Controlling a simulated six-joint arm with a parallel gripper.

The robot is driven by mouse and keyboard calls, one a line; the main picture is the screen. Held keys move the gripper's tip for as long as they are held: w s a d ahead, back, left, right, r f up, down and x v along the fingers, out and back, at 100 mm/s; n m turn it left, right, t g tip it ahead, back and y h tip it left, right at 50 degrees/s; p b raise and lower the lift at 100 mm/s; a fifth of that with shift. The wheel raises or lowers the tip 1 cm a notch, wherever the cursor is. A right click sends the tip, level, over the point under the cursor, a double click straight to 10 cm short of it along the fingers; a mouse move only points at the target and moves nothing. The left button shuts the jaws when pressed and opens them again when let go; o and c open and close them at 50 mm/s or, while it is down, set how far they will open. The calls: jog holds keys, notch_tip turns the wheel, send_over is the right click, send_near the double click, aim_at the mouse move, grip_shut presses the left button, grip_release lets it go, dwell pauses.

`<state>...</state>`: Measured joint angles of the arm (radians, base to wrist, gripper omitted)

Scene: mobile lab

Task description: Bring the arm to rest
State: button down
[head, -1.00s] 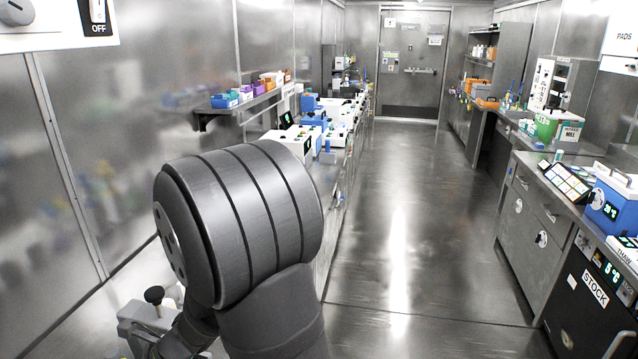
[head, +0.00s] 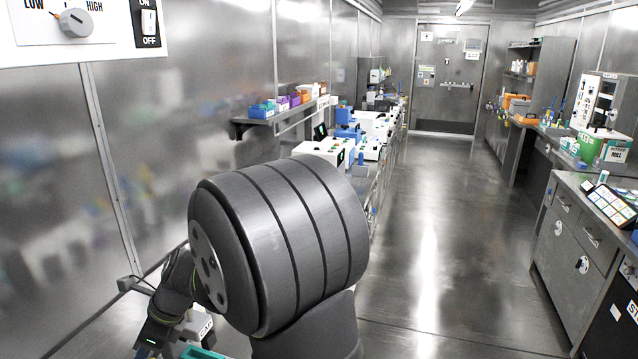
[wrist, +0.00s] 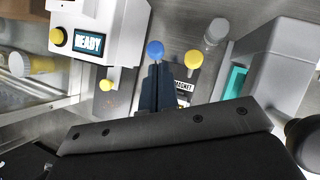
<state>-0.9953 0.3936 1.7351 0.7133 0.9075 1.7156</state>
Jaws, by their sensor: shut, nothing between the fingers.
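My gripper (wrist: 158,88) shows in the wrist view as two dark fingers closed together, with nothing between them. Its tips point toward a blue ball-shaped knob (wrist: 155,48); I cannot tell whether they touch it. In the head view my arm is bent, with a large grey joint in the lower middle. Its outer links hang down at the lower left, and the fingers cannot be made out there.
In the wrist view, a white device with a READY display (wrist: 89,42) is at upper left, a yellow knob (wrist: 194,60) close by, and a grey housing (wrist: 275,60) at right. In the head view, a loaded wall shelf (head: 270,119) is at left; the aisle floor (head: 430,220) is clear.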

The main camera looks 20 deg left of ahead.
jog(key=shift+s+d+f+y, duration=0.4)
jog(key=shift+d+f, duration=0.4)
jog(key=shift+f, duration=0.4)
jog(key=shift+s+d+f+y, duration=0.3)
jog(key=shift+d+f+y, duration=0.25)
jog(key=shift+d+f, duration=0.45)
jog(key=shift+s+d+f+y, duration=0.4)
jog(key=shift+d+f, duration=0.2)
jog(key=shift+f, duration=0.75)
jog(key=shift+d+f+n+y, duration=0.25)
jog(key=shift+d+f+y, duration=0.25)
jog(key=shift+d+y, duration=0.3)
jog(key=shift+d+f+n+y, duration=0.25)
jog(key=shift+d+f+y, duration=0.3)
jog(key=shift+y, duration=0.3)
jog(key=shift+v, duration=3.9)
jog(key=shift+w, duration=0.15)
